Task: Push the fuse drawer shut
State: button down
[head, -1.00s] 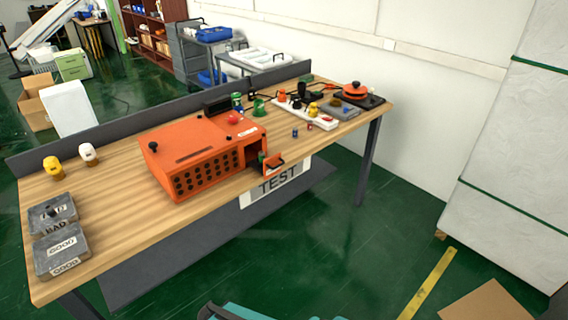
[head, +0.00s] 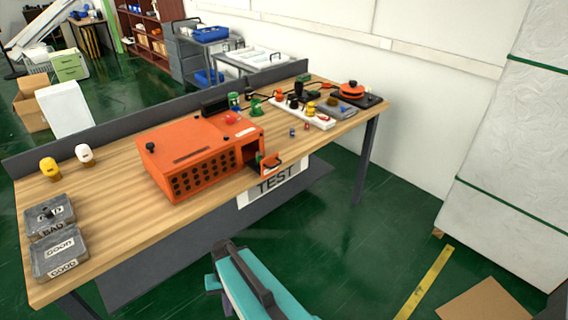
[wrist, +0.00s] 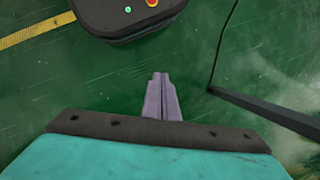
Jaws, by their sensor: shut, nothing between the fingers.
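The orange test box (head: 195,155) stands on the wooden table. Its small orange fuse drawer (head: 272,164), with a dark handle, sticks out from the front right corner above the TEST label (head: 275,181). A dark opening shows behind the drawer front, and something small and green is seen there. My gripper (wrist: 161,78) shows in the wrist view with its two fingers together, empty, over the green floor. My teal arm is in front of the table at the bottom of the head view, apart from the drawer.
GOOD and BAD trays (head: 58,250) lie at the table's left end. A white power strip (head: 305,113) with coloured items is right of the box. A dark bar (wrist: 268,112) is at the right in the wrist view. Floor in front of the table is open.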

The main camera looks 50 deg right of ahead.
aim_at(264, 161)
jog(key=w+d+r+m+t, duration=0.3)
jog(key=w+d+r, duration=0.1)
jog(key=d+r, duration=0.6)
jog(key=w+d+r+m+t, duration=0.2)
jog(key=w+d+r+m, duration=0.2)
jog(key=d+r, duration=0.55)
jog(key=s+d+r+m+t+h, duration=0.1)
jog(key=s+d+r, duration=0.3)
jog(key=d+r, duration=0.5)
jog(key=s+d+r+m+t+h, duration=0.1)
jog(key=s+d+r+m+t, duration=0.3)
jog(key=d+r, duration=0.5)
notch_tip(264, 161, up, 6)
jog(key=shift+r+h+p, duration=0.2)
jog(key=shift+h+p, duration=0.15)
jog(key=shift+h, duration=0.05)
jog(key=shift+w+d+f, duration=0.1)
jog(key=shift+f, duration=0.05)
jog(key=w+r+p+x, duration=0.1)
jog(key=p+x, duration=0.4)
jog(key=x, duration=0.7)
jog(key=shift+w, duration=0.6)
